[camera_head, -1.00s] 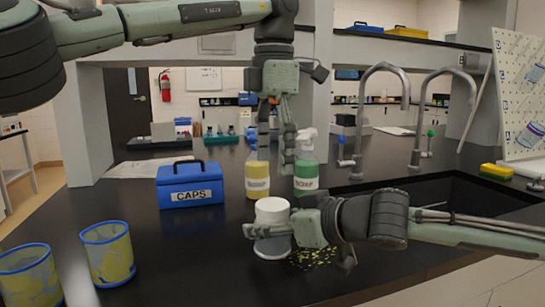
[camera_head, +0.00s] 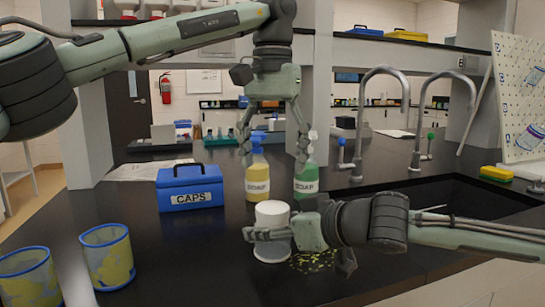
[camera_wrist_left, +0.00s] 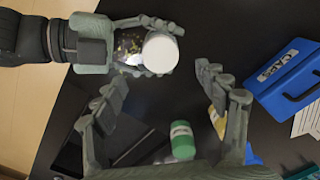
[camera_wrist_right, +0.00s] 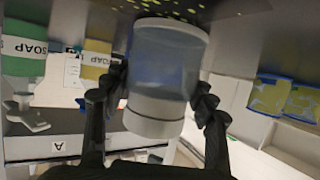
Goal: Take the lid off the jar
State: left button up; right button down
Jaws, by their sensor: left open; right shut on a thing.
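The jar (camera_head: 272,249) stands upright on the dark bench, with a clear greyish body and a wide white lid (camera_head: 272,212) on top. My right gripper (camera_head: 268,234) is shut around the jar from the side, below the lid. The right wrist view shows the jar's body (camera_wrist_right: 168,62) between the fingers, inverted in the picture, with the lid (camera_wrist_right: 153,118) lowest. My left gripper (camera_head: 273,151) is open and empty above the jar, fingers pointing down. In the left wrist view, the lid (camera_wrist_left: 161,52) lies beyond the gap between its fingertips.
A blue CAPS box (camera_head: 190,187) stands left of the jar. A yellow bottle (camera_head: 257,180) and a green SOAP bottle (camera_head: 306,180) stand close behind it. Two blue-rimmed cups (camera_head: 107,256) are at front left. Yellow-green bits (camera_head: 314,262) lie beside the jar. Taps and sink are right.

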aim_at(273, 207)
pick_arm(q)
jog(key=shift+f+m, duration=0.2)
jog(key=shift+m, duration=0.4)
notch_tip(273, 207, down, 8)
jog(key=shift+r, duration=0.15)
